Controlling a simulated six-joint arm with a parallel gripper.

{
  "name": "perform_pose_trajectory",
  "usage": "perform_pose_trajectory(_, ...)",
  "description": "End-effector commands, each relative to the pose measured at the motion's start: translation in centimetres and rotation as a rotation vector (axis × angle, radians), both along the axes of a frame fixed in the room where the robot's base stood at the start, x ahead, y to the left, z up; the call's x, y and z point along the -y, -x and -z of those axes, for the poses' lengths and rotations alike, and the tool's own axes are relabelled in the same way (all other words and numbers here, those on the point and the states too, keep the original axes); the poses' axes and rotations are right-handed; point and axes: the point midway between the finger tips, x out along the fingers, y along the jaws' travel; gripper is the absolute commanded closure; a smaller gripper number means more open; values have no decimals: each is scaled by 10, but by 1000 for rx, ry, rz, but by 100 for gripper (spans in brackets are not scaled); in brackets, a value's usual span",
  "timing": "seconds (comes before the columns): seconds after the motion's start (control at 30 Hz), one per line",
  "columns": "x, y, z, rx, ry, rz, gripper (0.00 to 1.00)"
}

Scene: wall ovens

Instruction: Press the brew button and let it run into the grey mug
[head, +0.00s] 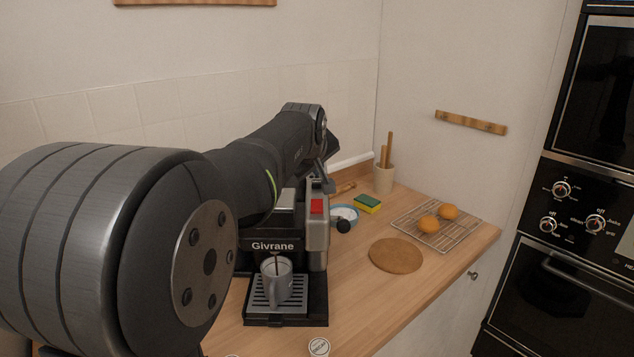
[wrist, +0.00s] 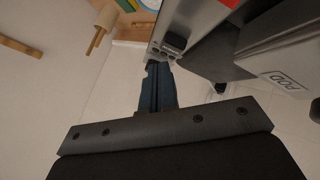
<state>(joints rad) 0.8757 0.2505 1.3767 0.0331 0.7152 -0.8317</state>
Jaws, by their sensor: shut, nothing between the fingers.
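The black and silver Givrane coffee machine (head: 273,246) stands on the wooden counter. The grey mug (head: 275,289) is upright on its drip tray (head: 262,304), under the spout. A thin dark brown streak runs down into the mug. My gripper (wrist: 158,68) is shut and empty; its fingertips are close to a small row of dark buttons (wrist: 171,46) on the machine's silver panel. I cannot tell whether they touch, nor which button is brew. In the head view my arm and the machine hide most of the gripper. A red patch (head: 317,206) shows on the silver part.
To the right are a round wooden board (head: 396,256), a wire rack (head: 459,226) with two buns, a yellow-green sponge (head: 367,203) and a utensil pot (head: 384,179). A white pod (head: 319,346) lies at the front. Wall ovens (head: 570,225) stand at the far right.

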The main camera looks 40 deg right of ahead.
Motion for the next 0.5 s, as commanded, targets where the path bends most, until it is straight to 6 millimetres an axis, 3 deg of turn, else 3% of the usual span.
perform_pose_trajectory(0.17,0,0,-2,1,1,0,100)
perform_pose_trajectory(0.5,0,0,-35,1,1,0,100)
